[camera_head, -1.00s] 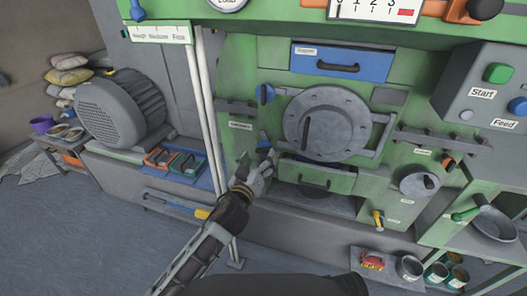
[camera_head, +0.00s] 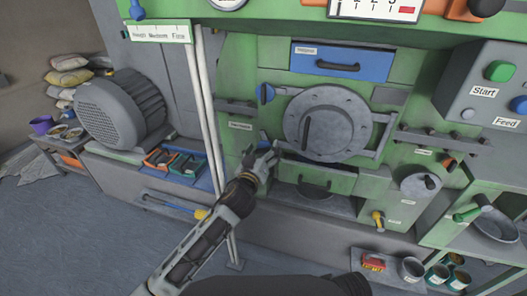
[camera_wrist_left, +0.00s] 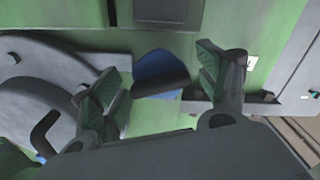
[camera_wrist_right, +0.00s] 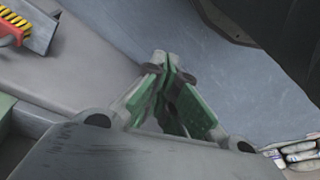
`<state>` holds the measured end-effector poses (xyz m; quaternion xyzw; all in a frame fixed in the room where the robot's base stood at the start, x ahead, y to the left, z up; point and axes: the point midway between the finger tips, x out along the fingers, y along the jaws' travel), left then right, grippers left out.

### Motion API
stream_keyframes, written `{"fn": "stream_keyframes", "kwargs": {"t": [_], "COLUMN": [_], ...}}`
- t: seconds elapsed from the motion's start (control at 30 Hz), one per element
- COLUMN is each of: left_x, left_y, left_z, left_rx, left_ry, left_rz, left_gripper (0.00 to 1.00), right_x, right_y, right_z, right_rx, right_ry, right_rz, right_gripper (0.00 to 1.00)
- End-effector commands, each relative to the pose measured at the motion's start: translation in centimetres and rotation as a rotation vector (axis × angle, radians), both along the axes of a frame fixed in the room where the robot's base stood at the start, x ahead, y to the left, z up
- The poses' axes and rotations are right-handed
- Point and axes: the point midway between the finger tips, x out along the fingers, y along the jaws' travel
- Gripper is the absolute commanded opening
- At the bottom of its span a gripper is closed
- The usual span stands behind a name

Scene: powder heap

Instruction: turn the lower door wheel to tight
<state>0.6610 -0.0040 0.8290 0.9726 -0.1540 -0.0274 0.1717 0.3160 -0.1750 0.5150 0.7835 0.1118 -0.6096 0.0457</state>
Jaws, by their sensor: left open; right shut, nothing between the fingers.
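The round grey door (camera_head: 328,122) with a dark handle is set in the green machine front. A blue wheel (camera_head: 265,93) sits at its upper left, and the lower blue wheel (camera_head: 264,139) sits below it, partly hidden by my left gripper (camera_head: 265,155). In the left wrist view a blue wheel with a dark edge (camera_wrist_left: 160,75) shows between and beyond the spread fingers of my open left gripper (camera_wrist_left: 165,90). I cannot tell whether they touch it. My right gripper (camera_wrist_right: 168,65) is shut and empty in the right wrist view, away from the door.
A green drawer (camera_head: 317,178) lies below the door, and a blue drawer (camera_head: 341,62) above. Pale vertical pipes (camera_head: 208,115) stand left of the door.

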Motion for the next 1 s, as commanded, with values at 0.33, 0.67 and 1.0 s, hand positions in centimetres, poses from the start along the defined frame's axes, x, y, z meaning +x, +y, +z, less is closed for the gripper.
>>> {"fn": "stream_keyframes", "kwargs": {"t": [0.33,0.67,1.0], "left_x": [-0.01,-0.02,-0.02], "left_y": [-0.01,0.0,0.03], "left_z": [0.02,0.01,0.07], "left_rx": [0.0,0.003,0.069], "left_ry": [0.0,-0.001,-0.021], "left_rz": [0.0,0.0,0.001], "left_gripper": [0.52,0.29,0.29], "right_x": [-0.24,-0.33,-0.5], "right_y": [-0.03,-0.05,-0.16], "right_z": [-0.38,-0.53,-0.74], "right_rx": [-0.002,-0.003,-0.008], "right_ry": [0.009,0.013,0.021], "right_rz": [0.001,0.001,0.001], "right_gripper": [0.0,0.0,0.0]}}
